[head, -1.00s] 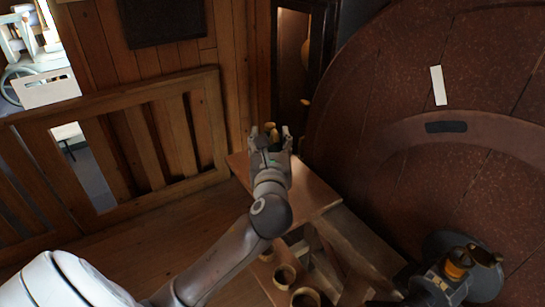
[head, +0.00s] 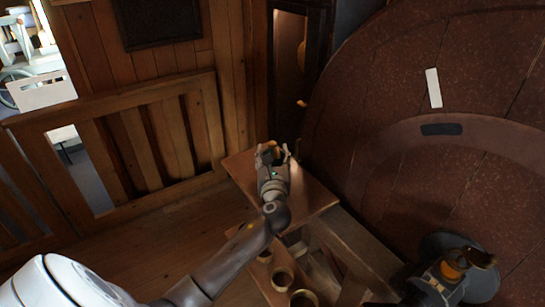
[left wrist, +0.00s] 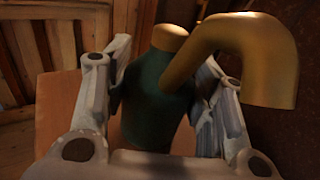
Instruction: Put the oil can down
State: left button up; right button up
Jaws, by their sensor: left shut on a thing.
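The oil can (left wrist: 150,100) has a dark green body and a brass neck and bent spout. In the left wrist view it is upright between the two fingers, with the spout curving over to the right. My left gripper (head: 272,154) is shut on its body. In the head view the gripper is over the far part of a small wooden table (head: 312,197), and the can is mostly hidden by the gripper. I cannot tell whether the can's base touches the tabletop. My right gripper is not clearly in view.
Several round brass-coloured pots (head: 283,278) stand below the tabletop. A slatted wooden railing (head: 150,140) is to the left, and a large red-brown disc (head: 440,80) is close on the right. A dark fixture with an orange part (head: 452,270) is at lower right. The near tabletop is bare.

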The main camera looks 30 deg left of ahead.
pick_arm(q)
jog(key=shift+f, duration=0.1)
jog(key=o, duration=0.6)
jog(key=shift+f, duration=0.1)
jog(key=o, duration=0.4)
